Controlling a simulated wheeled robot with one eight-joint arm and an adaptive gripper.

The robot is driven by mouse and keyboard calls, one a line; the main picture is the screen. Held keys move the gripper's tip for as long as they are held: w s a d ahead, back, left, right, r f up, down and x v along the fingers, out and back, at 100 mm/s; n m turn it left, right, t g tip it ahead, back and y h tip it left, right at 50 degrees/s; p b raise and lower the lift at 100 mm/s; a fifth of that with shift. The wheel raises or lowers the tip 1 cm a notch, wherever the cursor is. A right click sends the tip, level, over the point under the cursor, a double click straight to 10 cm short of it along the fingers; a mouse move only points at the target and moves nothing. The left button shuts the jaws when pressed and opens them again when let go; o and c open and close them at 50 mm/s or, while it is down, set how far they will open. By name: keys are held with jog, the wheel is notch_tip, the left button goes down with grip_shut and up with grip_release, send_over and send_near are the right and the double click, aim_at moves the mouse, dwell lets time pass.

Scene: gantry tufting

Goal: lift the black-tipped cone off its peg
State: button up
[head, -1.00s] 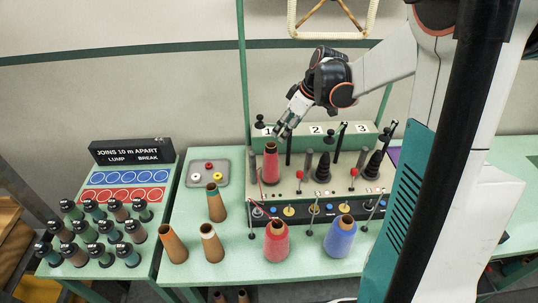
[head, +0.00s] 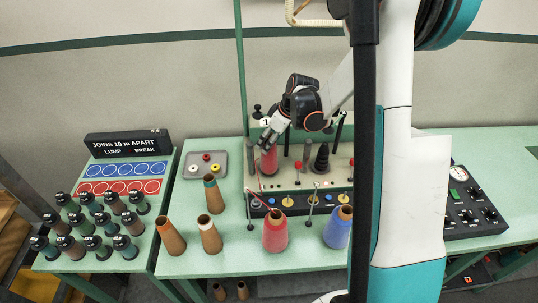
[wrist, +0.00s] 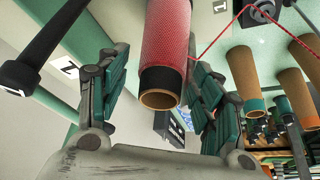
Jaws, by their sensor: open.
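The red cone with a black band at its tip stands on the stand at position 1 (head: 268,163). In the wrist view, the black-tipped cone (wrist: 165,45) shows its black band and open brown tube end. My gripper (head: 270,142) is at the top of this cone and hides its tip in the head view. In the wrist view the open fingers of my gripper (wrist: 155,75) lie on either side of the cone, with visible gaps. The peg inside the cone is hidden.
A black post (head: 321,158) stands right of the cone. A red thread (wrist: 217,42) runs beside the cone. Red (head: 275,232) and blue (head: 336,230) cones stand in front, with brown tubes (head: 209,237) to the left. A grey tray (head: 196,172) holds small rings.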

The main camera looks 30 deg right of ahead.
jog(key=shift+f, duration=0.15)
jog(key=c, duration=1.2)
